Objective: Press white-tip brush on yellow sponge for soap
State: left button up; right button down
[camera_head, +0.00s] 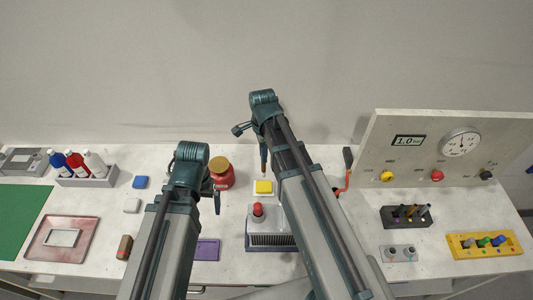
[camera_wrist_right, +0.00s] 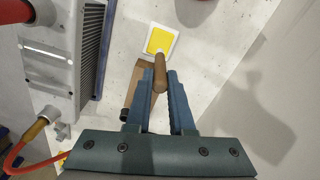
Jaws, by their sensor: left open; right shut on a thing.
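The yellow sponge (camera_head: 264,187) sits in a small white holder on the table, and it also shows in the right wrist view (camera_wrist_right: 160,39). My right gripper (camera_head: 263,150) points down above the sponge. It is shut on a brush with a brown handle (camera_wrist_right: 160,72), whose lower end (camera_head: 263,168) is over or just behind the sponge in the head view. My left gripper (camera_head: 217,203) is open and empty, to the left of the sponge, beside the red jar (camera_head: 222,180).
A grey device with a red knob (camera_head: 258,210) stands just in front of the sponge. A gauge panel (camera_head: 410,160) and a red crank (camera_head: 345,180) are to the right.

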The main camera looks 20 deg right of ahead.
aim_at(264, 165)
notch_tip(264, 165, down, 6)
jog(key=b, duration=0.6)
jog(key=shift+f+b, duration=0.5)
jog(key=shift+b, duration=0.05)
dwell(2.1)
jog(key=shift+r+p, duration=0.4)
jog(key=shift+p, duration=0.1)
notch_tip(264, 165, up, 6)
jog(key=p, duration=0.6)
jog(key=shift+r, duration=0.1)
